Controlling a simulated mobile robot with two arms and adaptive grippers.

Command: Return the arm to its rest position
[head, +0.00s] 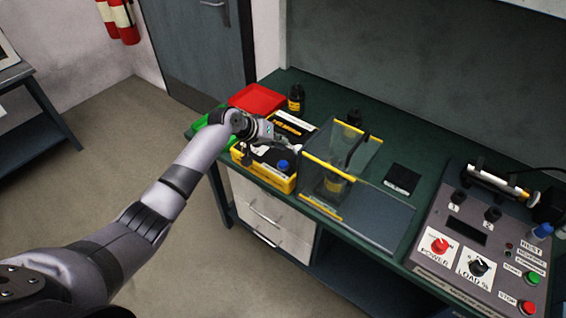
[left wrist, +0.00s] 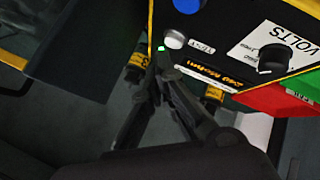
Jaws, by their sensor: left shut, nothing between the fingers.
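My left arm (head: 160,205) reaches in from the lower left across the head view. Its gripper (head: 292,142) is over the yellow-and-black tester box (head: 268,178) on the green bench, left of the clear cover. In the left wrist view the left gripper (left wrist: 163,62) has its dark fingers together with nothing between them. The fingertips show close to the tester's panel edge, near a white button (left wrist: 175,40) and a lit green lamp (left wrist: 161,48). I cannot tell whether they touch it. My right gripper is not in view.
A clear cover with yellow edges (head: 330,163) stands right of the tester. A red tray (head: 257,99), a green tray (head: 203,124) and a dark bottle (head: 296,97) are behind. A control console (head: 475,240) fills the bench's right end. Open floor (head: 110,150) lies to the left.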

